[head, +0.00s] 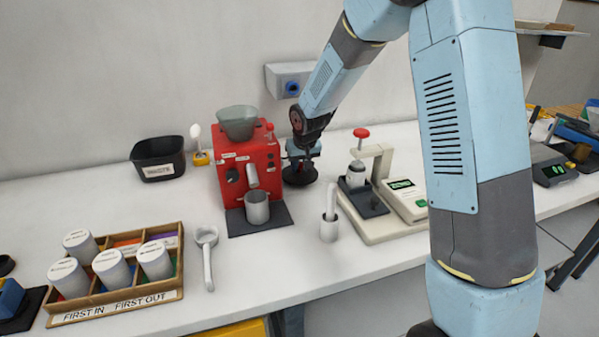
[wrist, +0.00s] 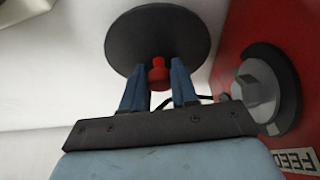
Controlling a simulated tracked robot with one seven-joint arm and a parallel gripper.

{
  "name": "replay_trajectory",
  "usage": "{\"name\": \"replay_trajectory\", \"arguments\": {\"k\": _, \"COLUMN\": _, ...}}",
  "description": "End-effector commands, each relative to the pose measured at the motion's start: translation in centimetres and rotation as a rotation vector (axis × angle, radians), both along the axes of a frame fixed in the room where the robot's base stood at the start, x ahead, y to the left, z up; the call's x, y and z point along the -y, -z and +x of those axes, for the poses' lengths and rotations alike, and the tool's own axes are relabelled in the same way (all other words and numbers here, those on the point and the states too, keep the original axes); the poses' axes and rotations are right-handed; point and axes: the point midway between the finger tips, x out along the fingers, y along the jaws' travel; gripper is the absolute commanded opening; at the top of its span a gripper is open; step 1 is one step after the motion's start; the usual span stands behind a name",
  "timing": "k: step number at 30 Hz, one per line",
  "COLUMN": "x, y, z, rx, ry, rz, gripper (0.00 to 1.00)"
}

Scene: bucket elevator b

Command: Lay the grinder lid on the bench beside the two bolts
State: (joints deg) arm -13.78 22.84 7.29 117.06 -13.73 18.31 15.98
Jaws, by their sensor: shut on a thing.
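The grinder lid is a flat black disc (wrist: 158,32) with a red knob (wrist: 158,76), seen large in the wrist view. My gripper (wrist: 157,88) is shut on the red knob, with a blue finger on each side of it. In the head view the lid (head: 299,178) is a dark disc below my gripper (head: 303,156), just right of the red machine (head: 242,165). I cannot tell if the disc touches the bench (head: 260,275). The two bolts cannot be made out in either view.
The red machine carries a hopper (head: 237,122) and has a metal cup (head: 257,207) in front; its grey dial (wrist: 258,88) is close right of my gripper. A press with a red knob (head: 361,133) and scale stand to the right.

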Motion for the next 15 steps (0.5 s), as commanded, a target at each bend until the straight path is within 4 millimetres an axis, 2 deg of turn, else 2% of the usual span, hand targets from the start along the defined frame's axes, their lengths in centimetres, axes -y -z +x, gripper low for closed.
{"name": "replay_trajectory", "arguments": {"k": 4, "x": -0.1, "y": -0.1, "z": -2.3, "rx": 0.001, "ry": -0.002, "rz": 0.0, "gripper": 0.0}}
{"name": "replay_trajectory", "arguments": {"k": 8, "x": 0.0, "y": 1.0, "z": -2.2, "rx": 0.0, "ry": 0.001, "rz": 0.0, "gripper": 0.0}}
{"name": "replay_trajectory", "arguments": {"k": 15, "x": 0.1, "y": 1.1, "z": -2.1, "rx": 0.001, "ry": 0.002, "rz": 0.0, "gripper": 0.0}}
